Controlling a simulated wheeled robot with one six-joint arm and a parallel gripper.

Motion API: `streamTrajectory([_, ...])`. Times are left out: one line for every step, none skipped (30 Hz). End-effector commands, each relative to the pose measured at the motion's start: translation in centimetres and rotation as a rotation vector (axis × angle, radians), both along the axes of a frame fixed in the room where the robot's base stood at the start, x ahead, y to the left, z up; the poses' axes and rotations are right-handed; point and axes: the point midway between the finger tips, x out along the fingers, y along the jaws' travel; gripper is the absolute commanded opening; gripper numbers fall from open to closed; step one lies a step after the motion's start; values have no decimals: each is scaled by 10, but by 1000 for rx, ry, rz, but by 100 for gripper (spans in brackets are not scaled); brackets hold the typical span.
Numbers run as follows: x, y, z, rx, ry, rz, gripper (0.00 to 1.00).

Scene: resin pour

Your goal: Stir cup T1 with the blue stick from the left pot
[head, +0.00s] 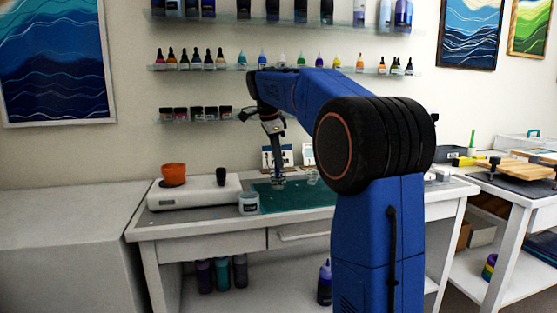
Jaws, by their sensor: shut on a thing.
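My gripper (278,178) points down over the teal mat (318,199) on the white workbench. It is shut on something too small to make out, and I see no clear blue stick. A pale, see-through shape shows at its fingertips, perhaps a cup. A clear cup (313,177) stands just right of my gripper. No label T1 can be read. An orange pot (174,174) stands at the left on a flat white device (196,194), with no stick visible in it.
A dark upright object (221,177) stands at the right of the white device. Small cards (307,154) stand behind the mat. Shelves of bottles (262,65) hang on the wall. My arm hides the bench's right part. A grey cabinet top (65,212) at left is clear.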

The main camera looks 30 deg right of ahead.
Motion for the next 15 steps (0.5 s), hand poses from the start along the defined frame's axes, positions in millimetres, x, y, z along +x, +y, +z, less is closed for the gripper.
streamTrajectory([0,1,0,0,1,0,0])
streamTrajectory([0,1,-1,0,1,0,0])
streamTrajectory([1,1,-1,0,1,0,0])
streamTrajectory([1,1,-1,0,1,0,0])
streamTrajectory([1,1,-1,0,1,0,0])
streamTrajectory([0,1,-1,0,1,0,0])
streamTrajectory([1,1,-1,0,1,0,0])
streamTrajectory([1,1,-1,0,1,0,0])
streamTrajectory([1,1,-1,0,1,0,0])
streamTrajectory([0,1,0,0,1,0,0])
streamTrajectory([0,1,1,0,1,0,0])
streamTrajectory([0,2,2,0,0,0,0])
streamTrajectory([0,2,4,0,0,0,0])
streamTrajectory([0,2,6,0,1,0,0])
streamTrajectory([-1,2,9,0,1,1,0])
